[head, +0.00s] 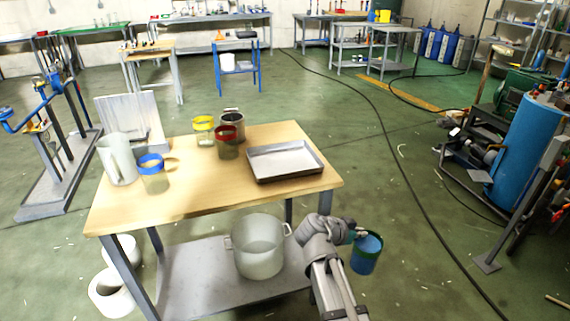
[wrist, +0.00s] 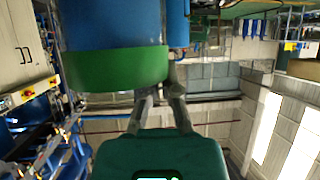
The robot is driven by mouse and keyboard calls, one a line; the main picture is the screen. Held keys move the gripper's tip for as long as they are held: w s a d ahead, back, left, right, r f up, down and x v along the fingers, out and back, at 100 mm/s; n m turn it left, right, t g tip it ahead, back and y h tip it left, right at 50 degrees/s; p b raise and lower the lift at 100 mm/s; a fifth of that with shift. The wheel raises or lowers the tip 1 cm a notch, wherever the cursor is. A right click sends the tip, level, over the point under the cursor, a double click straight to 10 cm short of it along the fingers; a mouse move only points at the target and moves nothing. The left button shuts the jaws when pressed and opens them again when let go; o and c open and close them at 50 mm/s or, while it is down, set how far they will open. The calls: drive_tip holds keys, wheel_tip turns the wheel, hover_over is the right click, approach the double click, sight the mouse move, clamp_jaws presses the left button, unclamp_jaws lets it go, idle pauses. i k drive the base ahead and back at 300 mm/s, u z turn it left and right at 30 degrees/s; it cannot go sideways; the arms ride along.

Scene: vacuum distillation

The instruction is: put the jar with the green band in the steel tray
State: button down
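The jar with the green band (head: 367,256) looks blue and is held clear of the table, off its front right corner. In the wrist view its green band (wrist: 115,68) is large and close, at the fingers. My gripper (head: 353,234) is at the jar's upper left side and appears shut on its edge; in the wrist view the fingers (wrist: 162,100) reach up to the jar, which partly hides the tips. The steel tray (head: 285,160) is shallow and empty, on the right part of the wooden tabletop, up and left of my gripper.
On the table (head: 200,200) stand jars with yellow (head: 203,123), red (head: 227,133) and blue (head: 151,162) bands, a dark jar (head: 239,122) and a pale jug (head: 117,160). A large pot (head: 258,250) sits on the lower shelf. The tabletop's front middle is clear.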

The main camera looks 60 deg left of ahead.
sight(283, 162)
drive_tip(key=u, duration=0.05)
drive_tip(key=i, duration=1.35)
drive_tip(key=u, duration=2)
